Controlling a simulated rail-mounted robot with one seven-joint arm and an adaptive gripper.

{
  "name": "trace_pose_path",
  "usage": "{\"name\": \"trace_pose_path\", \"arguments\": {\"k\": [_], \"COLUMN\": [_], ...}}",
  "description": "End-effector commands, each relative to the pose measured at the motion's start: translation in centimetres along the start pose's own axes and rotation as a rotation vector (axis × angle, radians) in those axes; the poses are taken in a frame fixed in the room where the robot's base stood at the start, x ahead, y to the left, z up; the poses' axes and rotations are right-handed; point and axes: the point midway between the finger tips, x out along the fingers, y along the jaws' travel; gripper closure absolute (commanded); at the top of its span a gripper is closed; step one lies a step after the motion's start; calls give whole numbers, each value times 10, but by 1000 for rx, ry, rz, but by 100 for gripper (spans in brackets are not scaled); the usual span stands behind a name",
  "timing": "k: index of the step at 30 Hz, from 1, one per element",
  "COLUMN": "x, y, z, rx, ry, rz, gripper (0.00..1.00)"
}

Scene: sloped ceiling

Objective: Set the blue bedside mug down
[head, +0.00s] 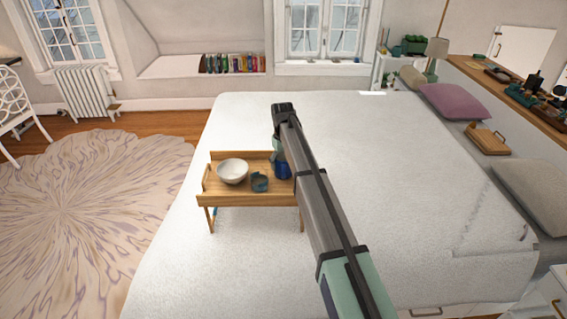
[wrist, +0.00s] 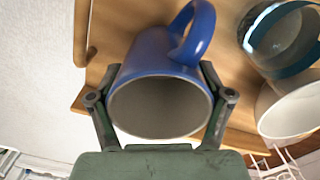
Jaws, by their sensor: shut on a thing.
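The blue bedside mug (wrist: 150,62) is held between the two fingers of my gripper (wrist: 160,75), with its mouth facing the wrist camera and its handle at the upper right. In the head view the blue mug (head: 283,171) shows at the right part of a wooden bed tray (head: 222,196), partly hidden by my arm. The tray's wood (wrist: 110,28) lies behind the mug in the wrist view. I cannot tell whether the mug touches the tray.
A white bowl (head: 232,171) and a dark teal-blue mug (head: 260,183) stand on the tray, left of the held mug. The legged tray stands on a wide white bed (head: 400,190). The bed's surface right of my arm is clear up to the pillows (head: 455,101).

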Motion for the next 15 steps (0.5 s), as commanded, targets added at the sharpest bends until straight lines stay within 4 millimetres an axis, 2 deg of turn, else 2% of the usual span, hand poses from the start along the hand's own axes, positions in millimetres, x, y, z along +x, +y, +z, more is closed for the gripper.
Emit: {"name": "trace_pose_path", "arguments": {"k": [5,6,7,8,15], "x": [2,3,2,2,2], "y": [0,0,0,0,0], "z": [0,0,0,0,0], "rx": [0,0,0,0,0], "ry": [0,0,0,0,0], "rz": [0,0,0,0,0], "gripper": [88,14,4,0,0]}}
